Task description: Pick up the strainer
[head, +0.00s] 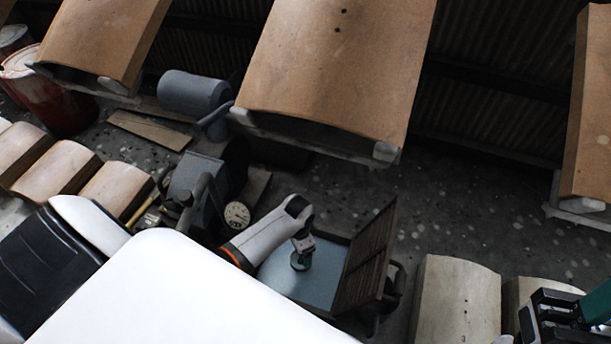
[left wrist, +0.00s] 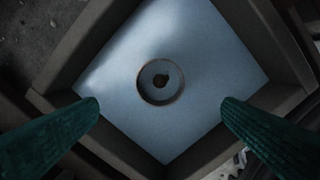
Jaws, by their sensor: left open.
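The strainer (left wrist: 160,82) shows in the left wrist view as a small round ring with a dark centre, on the pale blue bottom of a square tray (left wrist: 278,100). My left gripper (left wrist: 160,103) is open, with one green finger on either side of the strainer in this view and nothing between them touching. In the head view my left arm reaches over the tray (head: 268,283); a small grey and green shape below its end is too small to separate into hand and strainer. My right gripper (head: 590,308) is at the lower right, partly cut off.
A dark slatted panel (head: 367,258) stands at the tray's right side. A round dial gauge (head: 237,214) and grey machinery (head: 190,178) are to its left. Curved tan blocks (head: 458,300) stand at lower right.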

